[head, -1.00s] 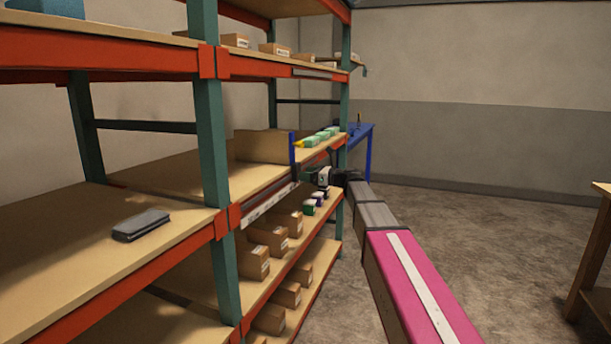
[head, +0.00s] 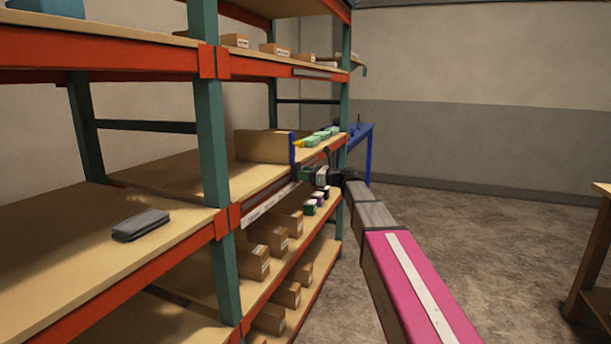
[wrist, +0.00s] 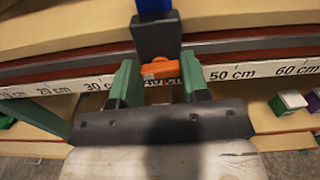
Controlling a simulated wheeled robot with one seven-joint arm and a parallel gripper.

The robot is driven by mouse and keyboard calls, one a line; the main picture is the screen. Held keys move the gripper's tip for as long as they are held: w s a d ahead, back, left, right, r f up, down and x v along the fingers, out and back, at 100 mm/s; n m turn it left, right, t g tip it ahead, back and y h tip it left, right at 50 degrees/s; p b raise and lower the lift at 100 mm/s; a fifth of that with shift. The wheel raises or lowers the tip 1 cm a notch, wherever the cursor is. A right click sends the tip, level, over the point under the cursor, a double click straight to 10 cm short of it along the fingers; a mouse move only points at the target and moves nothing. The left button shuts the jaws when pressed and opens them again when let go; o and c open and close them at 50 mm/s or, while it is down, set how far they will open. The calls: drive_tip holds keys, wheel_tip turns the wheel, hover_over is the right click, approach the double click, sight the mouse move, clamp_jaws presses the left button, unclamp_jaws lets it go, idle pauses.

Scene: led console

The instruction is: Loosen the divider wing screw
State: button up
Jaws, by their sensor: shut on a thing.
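The orange wing screw (wrist: 160,68) sits at the front of the dark clamp (wrist: 157,38) at the foot of the blue divider post. My gripper (wrist: 158,82) has its two green fingers on either side of the screw, shut on it. In the head view the blue post (head: 293,150) stands at the shelf's front edge, beside an upright brown panel (head: 263,146). My gripper (head: 308,174) is just right of and below the post; the screw is too small to make out there.
A centimetre scale (wrist: 232,73) runs along the shelf edge; the number behind the screw is partly hidden. Small boxes (wrist: 290,101) stand on the shelf below. Green items (head: 322,134) lie on the divider's shelf, to its right. A grey folded item (head: 141,225) lies on the near shelf.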

drive_tip(key=shift+a+f+n, duration=0.1)
drive_tip(key=shift+f+n, duration=0.05)
drive_tip(key=shift+n, duration=5.75)
drive_tip(key=shift+d+f+n, duration=0.1)
drive_tip(key=shift+f+n, duration=0.1)
drive_tip(key=shift+n, duration=5.7)
drive_tip(key=shift+a+f+n, duration=0.1)
drive_tip(key=shift+f+n, duration=0.05)
drive_tip(key=shift+n, duration=5.75)
drive_tip(key=o, duration=0.9)
drive_tip(key=shift+o, duration=0.2)
